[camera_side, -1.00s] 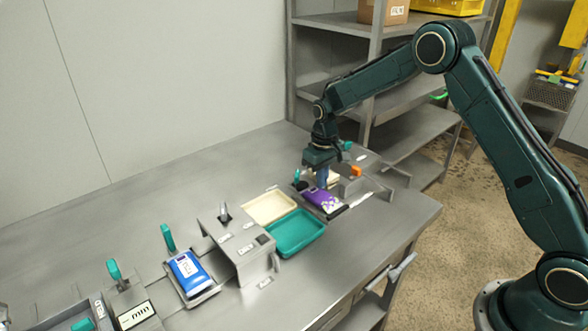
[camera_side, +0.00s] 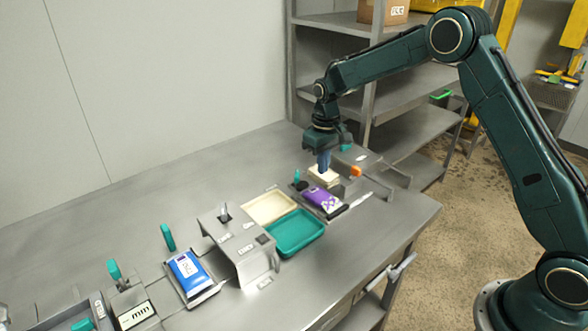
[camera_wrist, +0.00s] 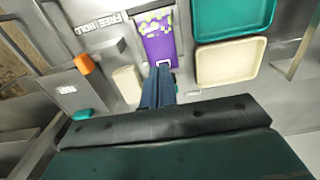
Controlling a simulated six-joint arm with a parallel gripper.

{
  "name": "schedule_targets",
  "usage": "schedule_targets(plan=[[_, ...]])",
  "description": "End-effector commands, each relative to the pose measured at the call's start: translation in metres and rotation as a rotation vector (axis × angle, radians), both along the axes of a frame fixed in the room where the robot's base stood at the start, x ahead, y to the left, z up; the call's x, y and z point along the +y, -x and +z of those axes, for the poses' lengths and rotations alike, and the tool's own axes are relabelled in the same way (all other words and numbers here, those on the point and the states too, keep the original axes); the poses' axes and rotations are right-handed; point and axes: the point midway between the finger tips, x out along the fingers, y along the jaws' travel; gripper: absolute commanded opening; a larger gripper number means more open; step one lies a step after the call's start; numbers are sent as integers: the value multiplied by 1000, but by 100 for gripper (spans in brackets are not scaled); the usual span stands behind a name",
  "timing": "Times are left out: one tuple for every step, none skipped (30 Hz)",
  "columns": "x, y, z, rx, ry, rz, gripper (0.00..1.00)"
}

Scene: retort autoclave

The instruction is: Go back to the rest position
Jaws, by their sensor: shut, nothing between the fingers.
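My gripper (camera_side: 324,161) is shut and empty, pointing down above the far right part of the steel table, close to a cream block (camera_side: 323,176). In the wrist view its blue fingers (camera_wrist: 158,86) are together, with the purple pouch (camera_wrist: 158,42) just beyond their tips. The purple pouch (camera_side: 323,201) lies on the table in front of the gripper, apart from it in the side view. My arm reaches in from the right.
A teal tray (camera_side: 296,246) and a cream tray (camera_side: 270,193) lie left of the pouch. A steel housing (camera_side: 247,262) and a blue pouch (camera_side: 189,272) are further left. An orange part (camera_side: 356,171) is right of the gripper. Metal shelves (camera_side: 345,22) stand behind. The table's back left is clear.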

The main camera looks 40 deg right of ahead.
Motion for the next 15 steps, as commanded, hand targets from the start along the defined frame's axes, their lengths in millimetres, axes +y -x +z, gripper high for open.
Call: schedule_targets(plan=[[0,0,0,0,0,0,0],[0,0,0,0,0,0,0],[0,0,0,0,0,0,0],[0,0,0,0,0,0,0],[0,0,0,0,0,0,0],[0,0,0,0,0,0,0],[0,0,0,-1,0,0,0],[0,0,1,-1,0,0,0],[0,1,2,-3,0,0,0],[0,1,4,-4,0,0,0],[1,2,6,-6,0,0,0],[1,3,9,-8,1,0,0],[1,5,12,-12,1,0,0],[2,6,16,-16,1,0,0],[2,8,22,-22,2,0,0]])
